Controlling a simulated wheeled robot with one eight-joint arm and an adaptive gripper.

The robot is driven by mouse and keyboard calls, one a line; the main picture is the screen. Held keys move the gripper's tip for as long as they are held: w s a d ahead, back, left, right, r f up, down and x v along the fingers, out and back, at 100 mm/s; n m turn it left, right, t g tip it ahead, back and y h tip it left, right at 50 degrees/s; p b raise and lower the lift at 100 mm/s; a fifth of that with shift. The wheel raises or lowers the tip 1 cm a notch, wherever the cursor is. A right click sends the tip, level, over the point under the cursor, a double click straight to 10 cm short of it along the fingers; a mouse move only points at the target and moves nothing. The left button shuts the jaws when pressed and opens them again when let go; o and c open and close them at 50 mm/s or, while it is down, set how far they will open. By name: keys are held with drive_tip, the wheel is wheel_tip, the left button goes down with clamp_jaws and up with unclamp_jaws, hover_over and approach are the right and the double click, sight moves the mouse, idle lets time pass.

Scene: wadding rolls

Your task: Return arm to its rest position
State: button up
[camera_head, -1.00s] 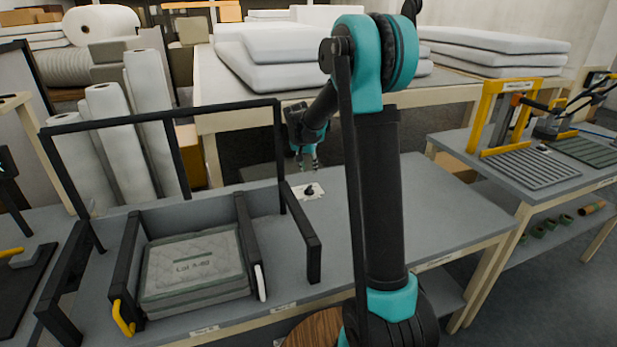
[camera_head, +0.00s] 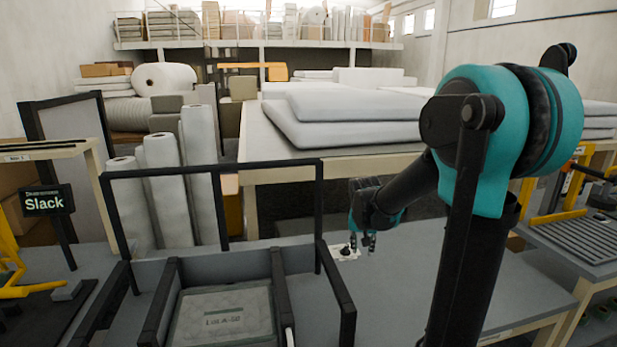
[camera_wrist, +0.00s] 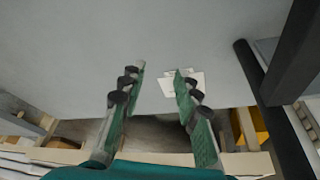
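My gripper (camera_head: 363,243) hangs from the end of my teal and black arm above the grey table, to the right of the black frame in the head view. In the wrist view my gripper (camera_wrist: 160,88) has its two green-padded fingers well apart, with nothing between them. A small white card (camera_head: 344,253) with a dark knob on it lies on the table close by the fingers. It also shows in the wrist view (camera_wrist: 196,79), partly behind the right finger.
A black frame (camera_head: 222,167) with a holder and a labelled grey pad (camera_head: 222,318) stands left of my gripper. Upright white rolls (camera_head: 163,170) and stacked white sheets (camera_head: 345,112) are behind. A "Slack" sign (camera_head: 46,202) is at left. The grey tabletop (camera_head: 400,290) right of the frame is clear.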

drive_tip(key=s+f+n, duration=0.1)
drive_tip(key=s+f, duration=0.1)
drive_tip(key=s, duration=0.5)
drive_tip(key=s+f+n, duration=0.1)
drive_tip(key=s+f, duration=0.1)
drive_tip(key=s, duration=0.6)
drive_tip(key=s+d+f+n+y, duration=0.1)
drive_tip(key=s+f, duration=0.2)
drive_tip(key=s, duration=0.5)
drive_tip(key=shift+f+n, duration=0.1)
drive_tip(key=shift+n, duration=0.2)
